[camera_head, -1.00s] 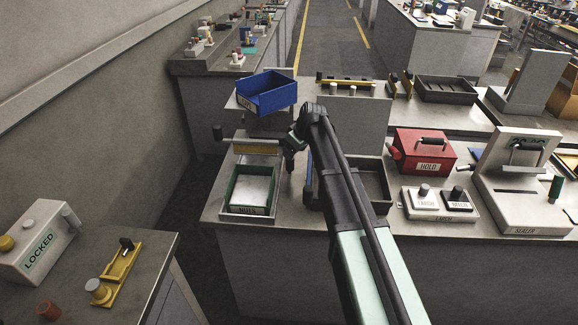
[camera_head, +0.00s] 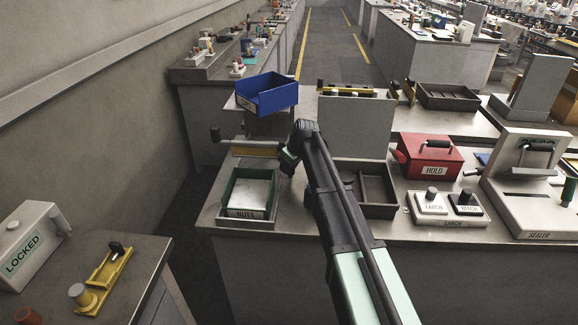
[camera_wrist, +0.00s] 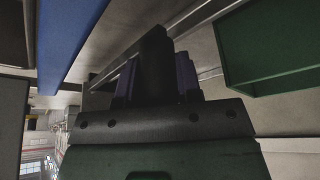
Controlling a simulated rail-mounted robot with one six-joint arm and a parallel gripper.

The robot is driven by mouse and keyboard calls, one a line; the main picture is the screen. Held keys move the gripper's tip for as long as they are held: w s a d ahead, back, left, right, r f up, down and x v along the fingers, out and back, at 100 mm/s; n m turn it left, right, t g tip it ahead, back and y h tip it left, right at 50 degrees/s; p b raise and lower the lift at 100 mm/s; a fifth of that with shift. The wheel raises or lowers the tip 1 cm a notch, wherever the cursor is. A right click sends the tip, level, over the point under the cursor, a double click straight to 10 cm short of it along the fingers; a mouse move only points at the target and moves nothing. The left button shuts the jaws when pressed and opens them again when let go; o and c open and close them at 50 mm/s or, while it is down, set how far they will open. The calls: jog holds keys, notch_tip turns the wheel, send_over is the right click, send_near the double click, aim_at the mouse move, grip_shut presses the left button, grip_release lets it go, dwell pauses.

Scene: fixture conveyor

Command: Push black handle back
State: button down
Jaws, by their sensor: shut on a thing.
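My gripper (camera_head: 287,161) is low beside the grey bar and yellow rail, between the blue bin and the green-rimmed tray. In the wrist view its fingers (camera_wrist: 155,85) are closed around an upright black piece, which appears to be the black handle (camera_wrist: 153,60). In the head view my wrist hides that held part. Another black knob (camera_head: 215,134) stands at the left end of the grey bar (camera_head: 250,143), apart from my gripper. The yellow rail (camera_head: 252,152) lies just below the bar.
The blue bin (camera_head: 244,102) is raised behind the bar. The green-rimmed tray (camera_head: 228,194) sits in front. A dark tray (camera_head: 392,192) lies right of my arm, then a red HOLD box (camera_head: 430,170), two labelled buttons and a sealer (camera_head: 540,205).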

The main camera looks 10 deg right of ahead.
jog(key=shift+w+d, duration=0.2)
jog(key=shift+w, duration=0.5)
jog(key=shift+w+d, duration=0.2)
jog(key=shift+w, duration=0.45)
jog(key=shift+w+d, duration=0.2)
jog(key=shift+w, duration=0.5)
jog(key=c, duration=0.8)
grip_release()
jog(key=shift+w, duration=0.1)
jog(key=shift+r, duration=0.1)
jog(key=p+v, duration=1)
jog(key=shift+s+d+r, duration=0.1)
jog(key=shift+s+r, duration=0.15)
jog(key=shift+s, duration=0.05)
